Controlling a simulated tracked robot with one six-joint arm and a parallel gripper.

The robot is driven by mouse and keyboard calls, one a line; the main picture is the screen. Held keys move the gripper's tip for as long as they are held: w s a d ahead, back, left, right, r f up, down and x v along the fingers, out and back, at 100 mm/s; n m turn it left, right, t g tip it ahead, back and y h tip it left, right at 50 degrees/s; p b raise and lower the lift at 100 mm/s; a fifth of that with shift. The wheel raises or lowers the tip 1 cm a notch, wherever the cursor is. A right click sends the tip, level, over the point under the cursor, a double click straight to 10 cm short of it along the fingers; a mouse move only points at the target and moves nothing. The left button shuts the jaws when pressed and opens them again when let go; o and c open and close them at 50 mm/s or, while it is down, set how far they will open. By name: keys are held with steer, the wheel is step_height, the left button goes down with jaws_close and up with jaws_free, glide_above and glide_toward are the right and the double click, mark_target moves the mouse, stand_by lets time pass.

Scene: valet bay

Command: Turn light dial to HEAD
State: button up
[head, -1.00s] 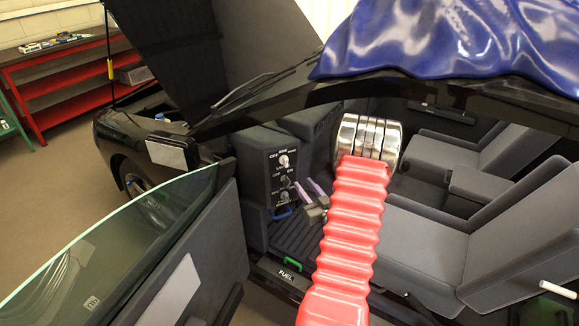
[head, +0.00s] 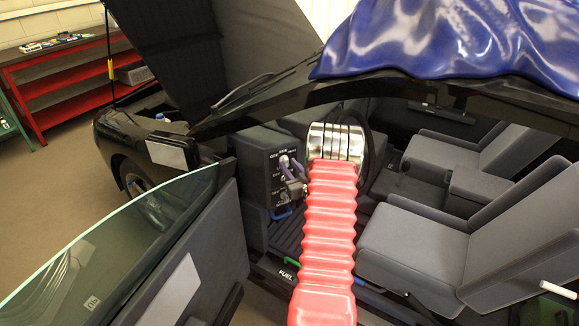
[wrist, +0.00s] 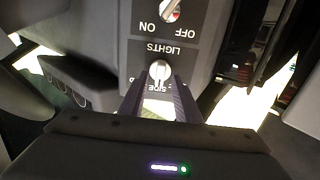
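The light dial (wrist: 159,72) is a pale round knob on a dark panel. It shows upside down in the wrist view, with the LIGHTS label beside it and SIDE partly readable between my fingers. I cannot tell which mark it points at. My gripper (wrist: 160,84) is open, its two dark fingers on either side of the dial, tips close to the knob; contact is unclear.
A second knob (wrist: 170,10) with a red mark and ON and OFF labels is close by on the panel. A blue handle (head: 282,215) and a green FUEL lever (head: 292,262) are lower down. The open door (head: 190,270) is at left, grey seats (head: 420,240) at right.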

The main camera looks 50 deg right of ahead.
steer(key=shift+w+d, duration=0.15)
steer(key=shift+w, duration=0.05)
steer(key=shift+c, duration=0.6)
jaws_close()
